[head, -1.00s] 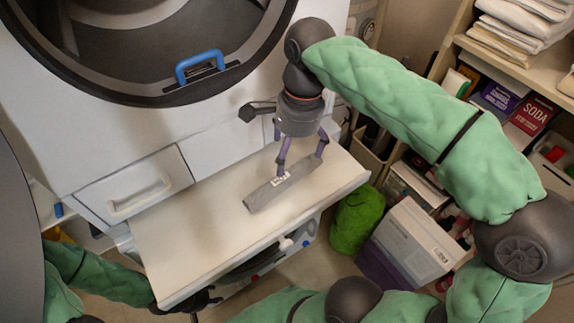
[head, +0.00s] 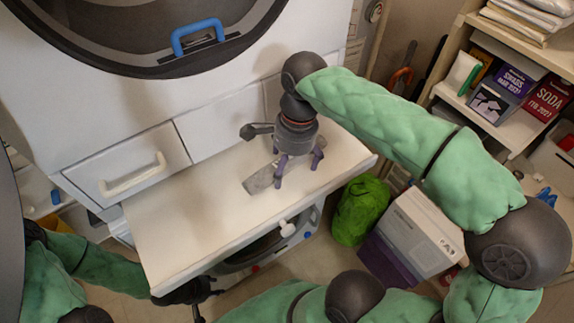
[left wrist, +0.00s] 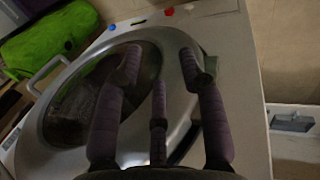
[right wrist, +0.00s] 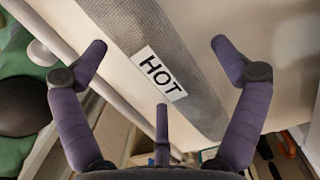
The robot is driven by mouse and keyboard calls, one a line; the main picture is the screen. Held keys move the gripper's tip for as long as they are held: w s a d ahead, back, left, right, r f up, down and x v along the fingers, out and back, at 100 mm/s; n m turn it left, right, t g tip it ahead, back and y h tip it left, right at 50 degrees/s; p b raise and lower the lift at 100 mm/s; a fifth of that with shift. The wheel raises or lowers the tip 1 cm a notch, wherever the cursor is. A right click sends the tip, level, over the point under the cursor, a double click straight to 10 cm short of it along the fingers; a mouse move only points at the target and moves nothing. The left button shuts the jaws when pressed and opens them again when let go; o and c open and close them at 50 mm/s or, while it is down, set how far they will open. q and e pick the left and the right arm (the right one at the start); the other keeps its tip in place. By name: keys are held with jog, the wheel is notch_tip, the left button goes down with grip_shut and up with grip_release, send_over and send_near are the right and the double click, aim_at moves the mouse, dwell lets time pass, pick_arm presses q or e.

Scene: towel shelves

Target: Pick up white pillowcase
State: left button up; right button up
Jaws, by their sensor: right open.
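Folded white linens (head: 520,22) lie stacked on the upper shelf at the top right, cut by the picture edge. I cannot tell whether the white pillowcase is among them. My right gripper (head: 298,168) is open and empty over the white ledge, above a flat grey woven strip (head: 262,180). The strip, with a "HOT" label, also fills the top middle of the right wrist view (right wrist: 170,60). My left gripper (head: 195,292) is low at the ledge's front edge, partly hidden. In the left wrist view its fingers (left wrist: 160,65) stand apart with nothing between, before a round machine door.
The white ledge (head: 190,225) juts out below a large white machine with a blue handle (head: 198,36). A green bag (head: 360,210) and a white-and-purple box (head: 420,235) stand to its right. Shelves with boxes (head: 498,100) line the right side.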

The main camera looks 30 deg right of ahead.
jog(key=c, duration=1.4)
jog(key=shift+r, duration=0.1)
